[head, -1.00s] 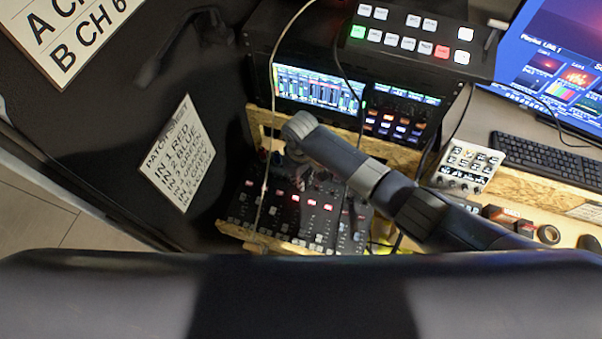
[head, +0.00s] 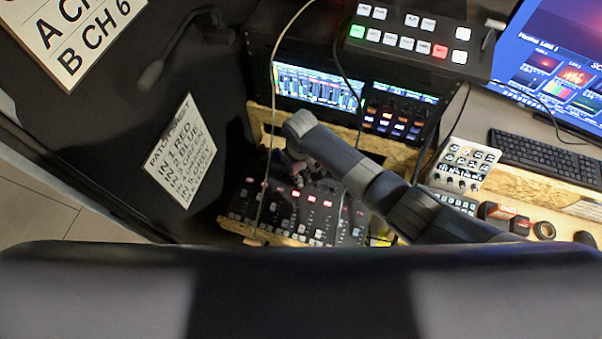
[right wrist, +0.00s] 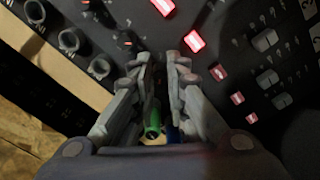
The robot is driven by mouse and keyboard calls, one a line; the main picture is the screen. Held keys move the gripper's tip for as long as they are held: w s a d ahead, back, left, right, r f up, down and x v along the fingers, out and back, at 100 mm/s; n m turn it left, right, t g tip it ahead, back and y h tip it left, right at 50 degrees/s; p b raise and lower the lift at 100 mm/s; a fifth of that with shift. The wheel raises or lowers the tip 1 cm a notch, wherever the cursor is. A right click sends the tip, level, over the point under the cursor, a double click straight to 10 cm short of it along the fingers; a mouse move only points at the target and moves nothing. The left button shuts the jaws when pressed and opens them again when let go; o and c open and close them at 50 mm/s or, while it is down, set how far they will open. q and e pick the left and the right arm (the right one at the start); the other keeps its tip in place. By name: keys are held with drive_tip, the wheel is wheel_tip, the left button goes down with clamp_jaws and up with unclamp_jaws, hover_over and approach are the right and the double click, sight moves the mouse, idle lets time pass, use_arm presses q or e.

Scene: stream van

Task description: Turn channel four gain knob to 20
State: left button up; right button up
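The audio mixer (head: 310,222), a black panel with red-lit buttons and faders, sits low in the middle of the head view. In the right wrist view its panel (right wrist: 225,60) fills the top, with round dark knobs (right wrist: 70,41) at upper left. My right gripper (right wrist: 165,58) is over the panel, its fingers close together around a dark gap. I cannot tell whether a knob is between them or which knob is channel four. A green plug-like piece (right wrist: 152,118) and a blue one (right wrist: 172,133) show between the fingers. My left gripper is out of view.
A switcher panel (head: 400,42), a rack with lit screens (head: 318,88), a keyboard (head: 545,160) and a small white button box (head: 467,165) stand behind and right. A thin cable (head: 272,100) hangs down across the mixer. A patch sheet (head: 180,155) is at left.

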drive_tip(key=shift+o, duration=1.3)
wheel_tip(320, 180, up, 12)
